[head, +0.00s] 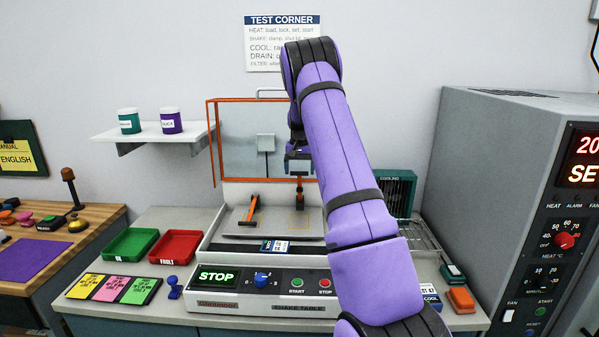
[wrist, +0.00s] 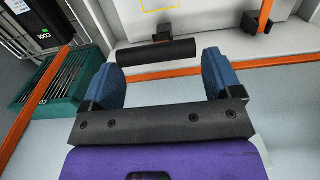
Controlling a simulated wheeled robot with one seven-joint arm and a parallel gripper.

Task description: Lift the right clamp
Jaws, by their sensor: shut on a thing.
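My gripper (head: 299,164) reaches down over the shake table's plate (head: 283,222). In the wrist view its two blue fingers (wrist: 160,64) are shut on the black grip of the right clamp (wrist: 157,57), with one finger at each end. In the head view the right clamp (head: 299,192) shows as a small orange and dark piece right below my gripper. My gripper partly hides it, so its exact tilt is unclear. The left clamp (head: 249,212), an orange lever with dark ends, lies apart on the plate's left side. Its lever also shows in the wrist view (wrist: 265,16).
An orange-framed clear lid (head: 236,99) stands open behind the plate. A teal cooling unit (head: 398,188) stands to the right, beside the grey oven (head: 478,170). Green (head: 131,244) and red (head: 175,247) trays lie at the left. The shake table's front panel (head: 215,277) reads STOP.

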